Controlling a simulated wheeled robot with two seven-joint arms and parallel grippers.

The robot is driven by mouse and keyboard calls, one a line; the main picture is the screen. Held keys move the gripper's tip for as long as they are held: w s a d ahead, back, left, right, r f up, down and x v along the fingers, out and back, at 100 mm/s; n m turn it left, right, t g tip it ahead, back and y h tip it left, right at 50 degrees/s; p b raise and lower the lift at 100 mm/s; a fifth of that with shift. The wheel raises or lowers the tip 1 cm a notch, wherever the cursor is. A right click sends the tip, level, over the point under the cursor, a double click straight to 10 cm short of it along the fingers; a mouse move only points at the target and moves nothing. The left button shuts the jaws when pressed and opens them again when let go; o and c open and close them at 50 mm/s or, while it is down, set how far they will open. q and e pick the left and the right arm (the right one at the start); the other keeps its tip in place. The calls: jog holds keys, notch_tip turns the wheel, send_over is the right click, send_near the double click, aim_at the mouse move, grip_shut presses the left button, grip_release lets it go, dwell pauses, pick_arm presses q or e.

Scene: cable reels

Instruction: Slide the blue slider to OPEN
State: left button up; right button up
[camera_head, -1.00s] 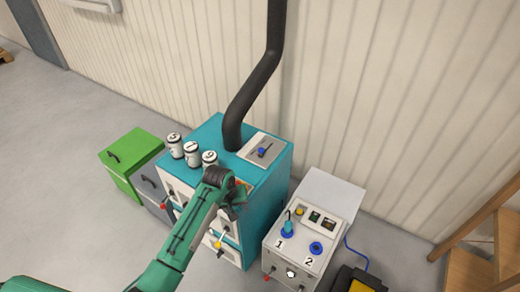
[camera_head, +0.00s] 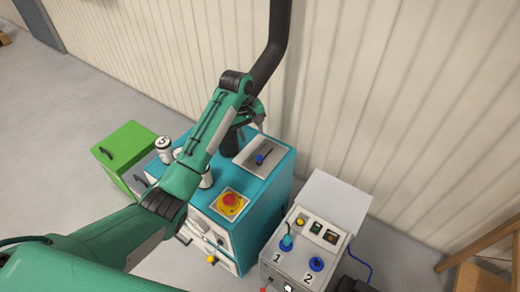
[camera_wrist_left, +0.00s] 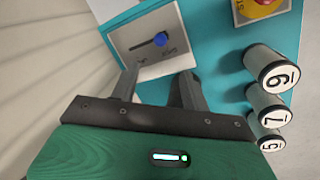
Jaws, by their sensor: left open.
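The blue slider (camera_head: 260,159) sits in a dark slot on a pale plate (camera_head: 249,164) on top of the teal cabinet (camera_head: 271,189). In the left wrist view the slider's blue knob (camera_wrist_left: 161,40) is at the right end of the slot; the plate's small lettering is too small to read. My left gripper (camera_head: 261,122) hangs above the back of the cabinet, near the black pipe, apart from the slider. In the left wrist view its two fingers (camera_wrist_left: 156,78) are spread and empty, with the knob beyond them. My right gripper is not in view.
Numbered white cylinders (camera_wrist_left: 272,70) and a red button on a yellow base (camera_head: 230,201) stand on the cabinet. A thick black pipe (camera_head: 270,65) rises behind it. A grey control box (camera_head: 305,262) stands to the right, a green cabinet (camera_head: 127,150) to the left.

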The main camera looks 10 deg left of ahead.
aim_at(259, 156)
pick_arm(q)
jog(key=f, duration=0.4)
jog(key=w+d+f, duration=0.1)
jog(key=f, duration=0.3)
jog(key=d+f, duration=0.1)
jog(key=f, duration=0.4)
jog(key=shift+w, duration=0.15)
jog(key=c, duration=1)
grip_shut()
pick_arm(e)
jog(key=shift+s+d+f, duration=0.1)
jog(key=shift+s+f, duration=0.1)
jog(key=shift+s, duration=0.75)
